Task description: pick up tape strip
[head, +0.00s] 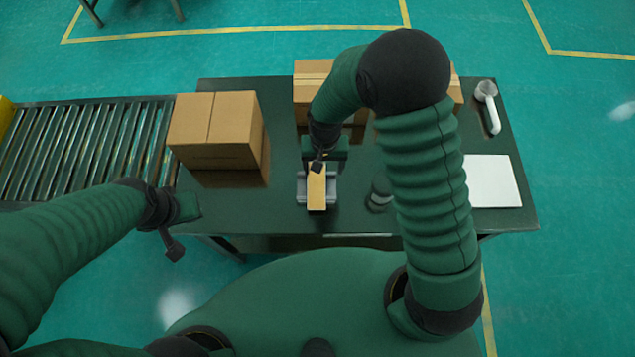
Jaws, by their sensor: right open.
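A tan, narrow piece (317,190), which may be the tape strip, lies on a small grey holder (302,188) near the middle of the dark table. My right gripper (319,165) reaches down over the far end of this piece. It is open, and its dark fingertip overlaps the piece's far end in the picture; I cannot tell whether they touch. My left gripper (179,228) hangs off the table's front left corner, away from the piece, and whether it is open or shut is unclear.
A cardboard box (213,130) stands on the table (285,215) at the left, beside a roller conveyor (85,140). More cardboard (313,80) stands behind my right arm. A white handheld device (488,105) and a white sheet (491,181) lie at the right. A dark round object (379,199) sits right of the holder.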

